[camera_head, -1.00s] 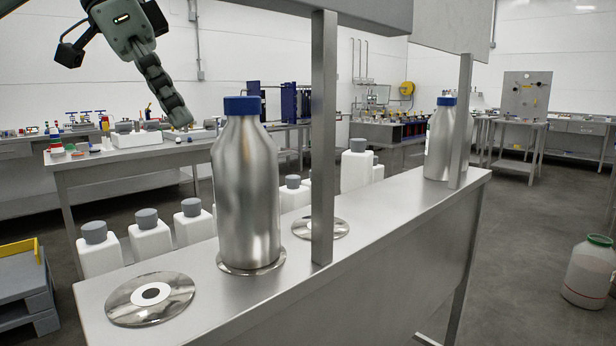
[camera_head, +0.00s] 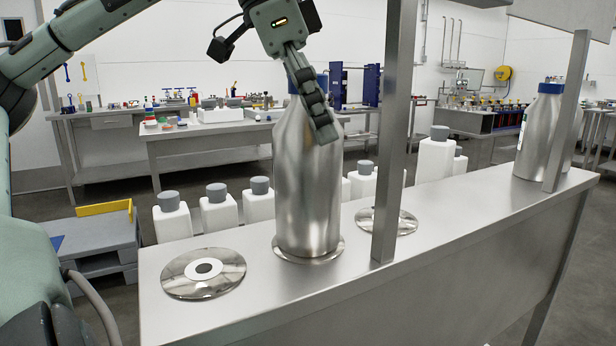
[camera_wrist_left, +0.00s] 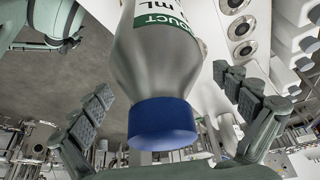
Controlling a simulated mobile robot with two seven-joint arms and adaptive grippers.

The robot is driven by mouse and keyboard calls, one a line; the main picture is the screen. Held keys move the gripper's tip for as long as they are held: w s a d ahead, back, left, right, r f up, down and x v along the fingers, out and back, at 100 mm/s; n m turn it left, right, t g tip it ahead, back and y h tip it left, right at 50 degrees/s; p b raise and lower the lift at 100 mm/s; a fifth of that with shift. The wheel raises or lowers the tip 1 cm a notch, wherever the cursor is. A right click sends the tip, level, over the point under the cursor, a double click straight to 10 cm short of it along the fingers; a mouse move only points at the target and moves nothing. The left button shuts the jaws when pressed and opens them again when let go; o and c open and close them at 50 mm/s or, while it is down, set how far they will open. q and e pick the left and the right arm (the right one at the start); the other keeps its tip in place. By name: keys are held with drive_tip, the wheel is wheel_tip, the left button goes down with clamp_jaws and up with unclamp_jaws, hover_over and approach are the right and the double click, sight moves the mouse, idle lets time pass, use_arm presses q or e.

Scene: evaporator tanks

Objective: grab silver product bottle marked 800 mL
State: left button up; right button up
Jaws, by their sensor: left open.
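A silver bottle (camera_head: 301,190) with a blue cap stands upright on a round metal disc on the steel shelf. My left gripper (camera_head: 318,118) is in front of its cap and shoulder and partly hides them. In the left wrist view, the blue cap (camera_wrist_left: 161,123) and silver body lie between the spread fingers of the open left gripper (camera_wrist_left: 164,88). A gap shows on each side of the bottle. Its green and white label (camera_wrist_left: 165,18) reads "PRODUCT" and part of "mL"; the number is cut off. Another silver bottle (camera_head: 536,135) stands at the right. My right gripper is not seen.
A steel post (camera_head: 394,135) rises from the steel shelf (camera_head: 345,295) just right of the near bottle. An empty-topped disc (camera_head: 203,272) lies left of it and another disc (camera_head: 368,222) behind the post. Several white, grey-capped bottles (camera_head: 219,212) stand behind the shelf.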

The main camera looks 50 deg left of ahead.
use_arm(q)
drive_tip(key=c, duration=1.9)
drive_tip(key=shift+r, duration=0.15)
drive_tip(key=shift+w, duration=0.1)
